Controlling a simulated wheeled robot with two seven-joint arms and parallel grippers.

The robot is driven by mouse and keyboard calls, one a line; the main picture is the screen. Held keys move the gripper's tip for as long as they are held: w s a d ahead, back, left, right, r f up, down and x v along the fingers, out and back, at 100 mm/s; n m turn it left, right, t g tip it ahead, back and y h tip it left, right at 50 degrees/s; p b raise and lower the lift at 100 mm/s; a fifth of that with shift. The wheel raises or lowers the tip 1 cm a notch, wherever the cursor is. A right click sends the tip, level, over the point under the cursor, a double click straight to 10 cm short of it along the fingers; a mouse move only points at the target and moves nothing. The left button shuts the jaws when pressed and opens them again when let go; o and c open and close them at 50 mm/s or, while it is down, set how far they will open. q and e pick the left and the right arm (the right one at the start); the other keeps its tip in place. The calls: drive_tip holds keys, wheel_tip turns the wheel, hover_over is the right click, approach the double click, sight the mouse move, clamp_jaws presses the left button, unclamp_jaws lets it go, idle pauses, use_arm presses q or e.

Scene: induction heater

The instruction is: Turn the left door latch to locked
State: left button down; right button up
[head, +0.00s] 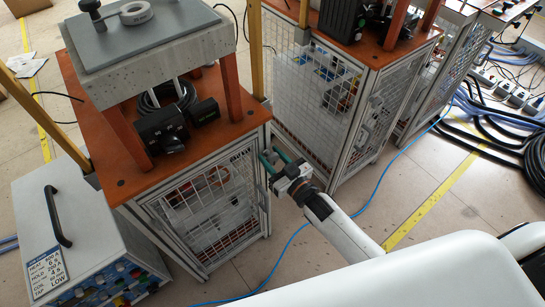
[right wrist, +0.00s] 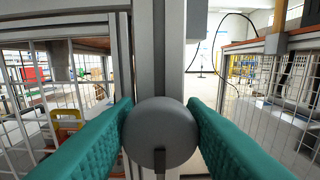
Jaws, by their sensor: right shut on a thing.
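The left door latch (right wrist: 160,138) shows in the right wrist view as a round grey knob with a dark slot low on its face. It sits on the grey metal frame post beside the mesh door (head: 207,208) of the left cabinet. My right gripper (head: 270,160) is shut on the latch, with one teal finger on each side of it, as the right wrist view also shows (right wrist: 160,120). In the head view the fingers hide the latch. My left gripper is not in view.
The cabinet (head: 110,160) has an orange top carrying black devices and a raised grey plate. A second mesh cabinet (head: 385,110) stands to the right across a narrow gap. A white-and-blue unit (head: 85,215) is at left. A blue cable (head: 290,243) runs along the floor.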

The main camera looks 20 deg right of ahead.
drive_tip(key=shift+m, duration=0.3)
drive_tip(key=m+p, duration=0.1)
drive_tip(key=m, duration=0.1)
drive_tip(key=shift+r+m+p, duration=0.1)
drive_tip(key=shift+m+p, duration=0.25)
drive_tip(key=shift+m, duration=0.05)
drive_tip(key=m, duration=0.4)
drive_tip(key=shift+d+p, duration=0.15)
drive_tip(key=shift+p, duration=0.15)
drive_tip(key=m, duration=0.5)
drive_tip(key=shift+f+b, duration=0.3)
drive_tip(key=m+b, duration=0.1)
drive_tip(key=m, duration=0.4)
drive_tip(key=shift+b, duration=0.3)
drive_tip(key=shift+m, duration=0.3)
drive_tip(key=o, duration=0.9)
